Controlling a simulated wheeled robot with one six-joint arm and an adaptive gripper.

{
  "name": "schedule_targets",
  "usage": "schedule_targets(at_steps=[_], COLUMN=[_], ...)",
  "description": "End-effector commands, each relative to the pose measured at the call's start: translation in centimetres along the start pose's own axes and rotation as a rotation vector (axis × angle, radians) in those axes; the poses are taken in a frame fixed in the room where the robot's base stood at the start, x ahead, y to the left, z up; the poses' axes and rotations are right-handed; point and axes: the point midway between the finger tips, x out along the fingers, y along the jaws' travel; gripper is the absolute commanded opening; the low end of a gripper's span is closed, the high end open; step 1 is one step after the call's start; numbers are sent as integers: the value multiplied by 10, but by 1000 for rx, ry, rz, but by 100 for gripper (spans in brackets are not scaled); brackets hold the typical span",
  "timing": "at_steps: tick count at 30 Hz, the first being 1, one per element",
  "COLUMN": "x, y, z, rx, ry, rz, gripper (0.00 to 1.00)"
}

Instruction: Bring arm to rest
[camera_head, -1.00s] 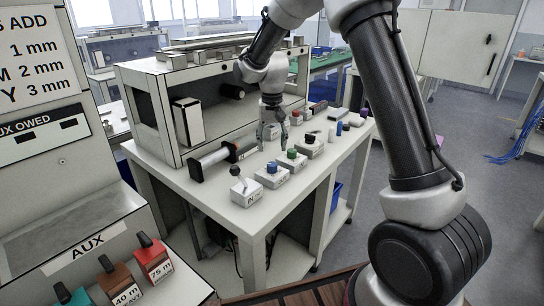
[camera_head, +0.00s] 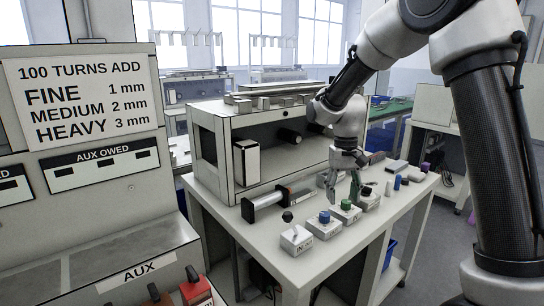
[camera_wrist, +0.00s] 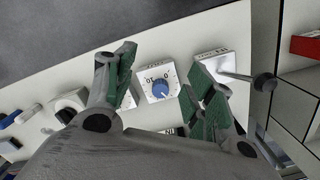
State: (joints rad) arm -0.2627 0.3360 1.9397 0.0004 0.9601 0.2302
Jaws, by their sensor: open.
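My gripper (camera_head: 342,186) hangs from my arm over the white bench (camera_head: 300,268) in the head view, close to a row of small control boxes. It is open with nothing between its fingers. In the wrist view the two green-padded fingers of my gripper (camera_wrist: 165,105) stand apart, with a blue-knob box (camera_wrist: 158,84) showing between and beyond them. The box with a lever (camera_wrist: 222,68) is to the right of it.
A black-handled lever box (camera_head: 296,238) stands at the bench's front corner. At left is a panel with a turns sign (camera_head: 85,98) and an AUX shelf (camera_head: 140,268) with coloured switches.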

Motion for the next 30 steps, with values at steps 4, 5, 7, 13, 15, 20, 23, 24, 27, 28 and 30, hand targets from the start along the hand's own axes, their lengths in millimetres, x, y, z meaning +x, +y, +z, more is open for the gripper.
schedule_targets(at_steps=[4, 5, 7, 13, 15, 20, 23, 24, 27, 28, 30], x=[-27, -32, -44, -70, -74, -82, -90, -94, -103, -104, -104], y=[26, 31, 44, 80, 90, 105, 111, 112, 115, 116, 118], z=[55, 67, 97, 188, 216, 263, 277, 280, 284, 284, 285], rx=[-51, -60, -75, -87, -73, -21, 6, 14, 29, 32, 40], ry=[24, 32, 55, 161, 209, 326, 394, 419, 460, 465, 469], rz=[-7, -9, -14, -23, -24, -25, -23, -22, -20, -19, -18], gripper=[54, 54, 54, 54, 54, 54, 54, 54, 54, 54, 54])
